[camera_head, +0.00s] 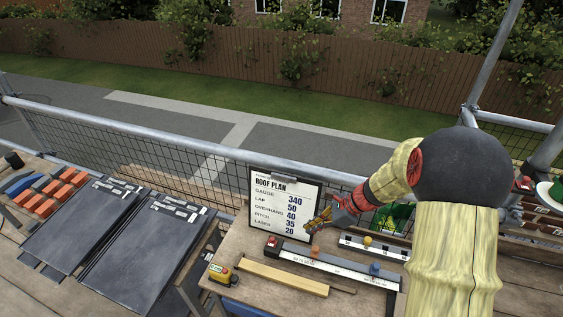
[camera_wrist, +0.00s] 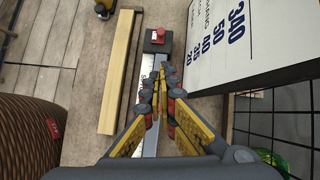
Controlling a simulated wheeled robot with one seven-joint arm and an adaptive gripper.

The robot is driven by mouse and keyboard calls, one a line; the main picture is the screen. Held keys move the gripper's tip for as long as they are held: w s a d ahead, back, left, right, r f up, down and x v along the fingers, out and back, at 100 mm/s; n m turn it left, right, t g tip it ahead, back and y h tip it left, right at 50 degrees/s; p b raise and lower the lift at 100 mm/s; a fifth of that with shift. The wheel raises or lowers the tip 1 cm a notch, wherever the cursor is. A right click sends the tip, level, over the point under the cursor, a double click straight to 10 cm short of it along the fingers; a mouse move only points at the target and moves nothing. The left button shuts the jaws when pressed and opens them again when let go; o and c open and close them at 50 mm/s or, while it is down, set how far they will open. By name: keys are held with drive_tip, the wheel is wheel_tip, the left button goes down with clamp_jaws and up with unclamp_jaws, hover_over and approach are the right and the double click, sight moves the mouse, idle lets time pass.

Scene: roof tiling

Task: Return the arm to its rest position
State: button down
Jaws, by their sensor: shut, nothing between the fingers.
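My arm reaches in from the right in the head view, with a black elbow and pale yellow sleeves. My gripper (camera_head: 318,222) is in front of the lower right of the roof plan board (camera_head: 262,212), above the wooden bench (camera_head: 240,243). In the wrist view my gripper (camera_wrist: 158,82) has its yellow-padded fingers together at the tips, with nothing between them. The fingertips are over a long metal rule with a red knob (camera_wrist: 159,35). Whether they touch the rule cannot be told.
A yellow wooden batten (camera_head: 282,277) and a yellow device with a red button (camera_head: 220,273) lie on the bench. Dark slates (camera_head: 140,255) and orange blocks (camera_head: 55,190) are at left. A mesh guard rail (camera_head: 180,135) runs behind. The roof plan (camera_wrist: 235,45) stands close to my gripper.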

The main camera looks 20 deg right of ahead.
drive_tip(key=s+a+r+n+g+h, duration=0.1)
drive_tip(key=s+r+n+g+h, duration=0.2)
drive_tip(key=s+n, duration=0.75)
drive_tip(key=s+a+r+n+t+h, duration=0.1)
drive_tip(key=s+a+r+n, duration=0.1)
drive_tip(key=r, duration=0.5)
drive_tip(key=s+a+r+n+t+h, duration=0.1)
drive_tip(key=s+a+r+n+t, duration=0.1)
drive_tip(key=s+r+n, duration=0.3)
drive_tip(key=s+a+r+n+t+h, duration=0.1)
drive_tip(key=s+a+r+n+t, duration=0.1)
drive_tip(key=r+n, duration=0.4)
wheel_tip(320, 180, up, 4)
drive_tip(key=shift+s+a+r+h, duration=0.15)
drive_tip(key=shift+s+a+h, duration=0.15)
drive_tip(key=shift+s, duration=0.45)
